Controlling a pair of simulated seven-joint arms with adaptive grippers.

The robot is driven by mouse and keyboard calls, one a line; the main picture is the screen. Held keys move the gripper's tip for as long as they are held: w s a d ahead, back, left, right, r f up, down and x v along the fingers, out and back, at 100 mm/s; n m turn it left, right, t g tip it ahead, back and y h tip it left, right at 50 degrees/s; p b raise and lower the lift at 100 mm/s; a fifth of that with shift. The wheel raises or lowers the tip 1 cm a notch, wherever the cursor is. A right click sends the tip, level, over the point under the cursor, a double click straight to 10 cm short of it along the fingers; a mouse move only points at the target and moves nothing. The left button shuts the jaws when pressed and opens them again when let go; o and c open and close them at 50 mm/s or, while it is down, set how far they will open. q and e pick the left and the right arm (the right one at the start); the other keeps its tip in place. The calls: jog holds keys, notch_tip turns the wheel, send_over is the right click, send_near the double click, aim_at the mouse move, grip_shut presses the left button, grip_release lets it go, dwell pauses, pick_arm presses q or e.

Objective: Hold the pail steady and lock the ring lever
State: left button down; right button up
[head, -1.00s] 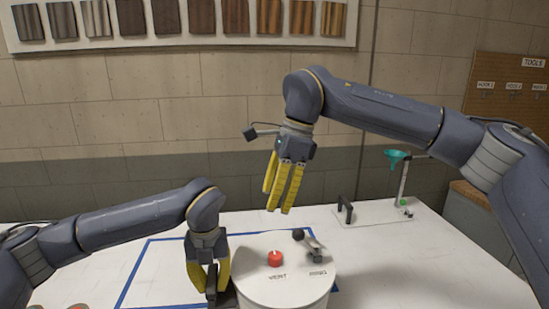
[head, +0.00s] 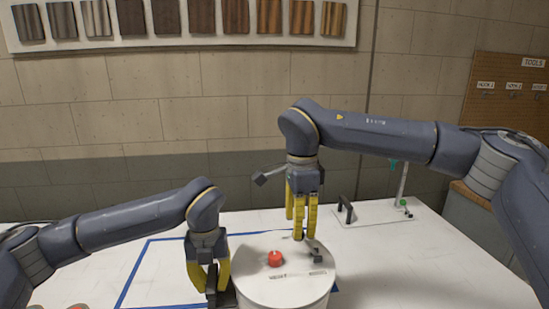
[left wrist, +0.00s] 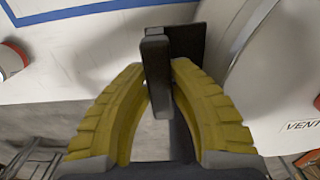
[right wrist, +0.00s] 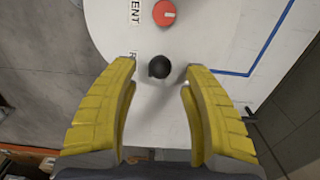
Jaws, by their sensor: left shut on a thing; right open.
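The white pail (head: 283,288) stands on the table, its lid carrying a red vent cap (head: 275,258) and the dark ring lever (head: 317,257). The lever's black knob (right wrist: 160,67) shows in the right wrist view. My left gripper (head: 211,290) is shut on the black pail handle (left wrist: 157,70) at the pail's left side. My right gripper (head: 303,236) is open over the lid. In the right wrist view its fingers (right wrist: 160,85) stand on either side of the knob, with gaps; I cannot tell their height.
A blue outline (head: 150,260) is marked on the white table around the pail's area. A stand (head: 372,214) with a black handle and a post is at the back right. A board of wood samples (head: 190,22) hangs on the wall. The table's right side is clear.

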aim_at(306, 243)
jog(key=shift+f, duration=1.95)
jog(key=shift+o, duration=0.3)
grip_shut()
